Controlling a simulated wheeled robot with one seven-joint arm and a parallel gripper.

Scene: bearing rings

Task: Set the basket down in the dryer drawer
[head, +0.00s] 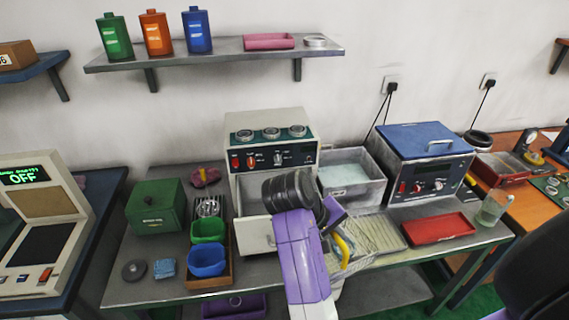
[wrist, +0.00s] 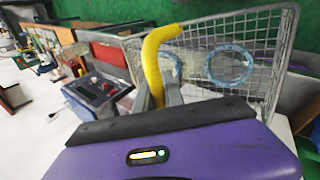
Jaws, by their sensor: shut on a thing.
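My gripper (head: 336,222) is shut on the yellow handle (head: 344,247) of the wire basket (head: 354,262). In the wrist view the yellow handle (wrist: 154,65) rises between the grey fingers, and the mesh basket (wrist: 270,45) hangs beyond them. Blue rings (wrist: 230,63) show against the mesh. In the head view the basket is right of my forearm, which hides much of it. The dryer (head: 271,160) is the pale box with knobs; its drawer (head: 257,236) is pulled out at the front. My arm covers the drawer's right part and most of its inside. The basket is right of the drawer.
A tank of liquid (head: 345,172) and a blue-lidded machine (head: 418,160) stand right of the dryer. A ribbed tray (head: 375,236) and a red tray (head: 438,229) lie in front of them. Green (head: 208,229) and blue (head: 207,260) bins stand left of the drawer.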

